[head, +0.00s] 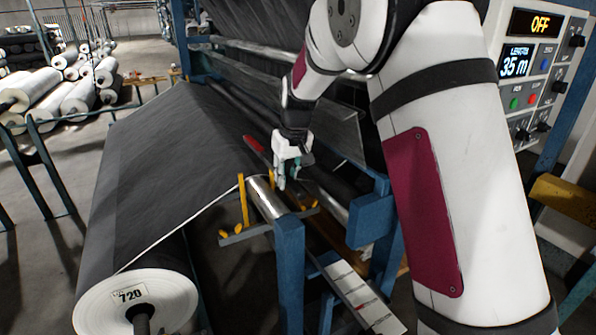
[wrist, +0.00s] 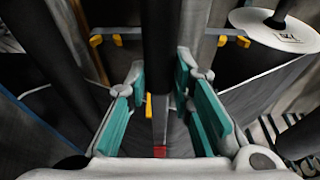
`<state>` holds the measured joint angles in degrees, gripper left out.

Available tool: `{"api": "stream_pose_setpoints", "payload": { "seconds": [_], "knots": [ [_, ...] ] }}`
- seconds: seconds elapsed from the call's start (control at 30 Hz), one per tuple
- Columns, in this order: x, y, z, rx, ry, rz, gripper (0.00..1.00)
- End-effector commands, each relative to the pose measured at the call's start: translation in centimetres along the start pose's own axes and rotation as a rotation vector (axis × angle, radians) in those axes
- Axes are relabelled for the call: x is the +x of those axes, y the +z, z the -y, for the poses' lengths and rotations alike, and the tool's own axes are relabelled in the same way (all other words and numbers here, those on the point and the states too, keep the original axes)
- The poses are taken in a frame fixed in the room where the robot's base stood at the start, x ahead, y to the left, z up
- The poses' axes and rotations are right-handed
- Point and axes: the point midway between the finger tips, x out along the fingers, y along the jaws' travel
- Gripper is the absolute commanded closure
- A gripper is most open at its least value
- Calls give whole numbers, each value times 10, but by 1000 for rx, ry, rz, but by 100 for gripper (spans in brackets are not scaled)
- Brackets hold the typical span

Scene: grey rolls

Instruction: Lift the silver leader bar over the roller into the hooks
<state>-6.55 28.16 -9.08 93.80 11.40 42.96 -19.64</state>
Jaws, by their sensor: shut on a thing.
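My gripper (head: 288,180) points down just above and beside the silver roller (head: 264,198), near the fabric's edge. In the wrist view my gripper (wrist: 163,110) has its teal pads on either side of a narrow grey bar (wrist: 160,120), which I take for the silver leader bar. It is shut on it, though the contact is hard to see. Yellow hooks (head: 243,202) stand by the roller's near end. They also show as yellow pieces (wrist: 96,40) at the top of the wrist view. Most of the bar is hidden in the head view.
Dark fabric (head: 175,140) slopes from a large roll (head: 140,300) marked 720. Blue posts (head: 290,265) flank the roller. A red-ended piece (head: 254,144) lies beyond my gripper. A white marked strip (head: 362,295) lies in front. A control panel (head: 535,75) stands right.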

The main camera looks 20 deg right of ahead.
Motion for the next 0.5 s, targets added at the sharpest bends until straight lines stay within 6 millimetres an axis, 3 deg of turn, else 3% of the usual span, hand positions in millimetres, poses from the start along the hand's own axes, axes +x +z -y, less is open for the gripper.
{"api": "stream_pose_setpoints", "payload": {
  "seconds": [0.5],
  "knots": [
    [-2,0,56,-2,0,-3,100]
  ]
}}
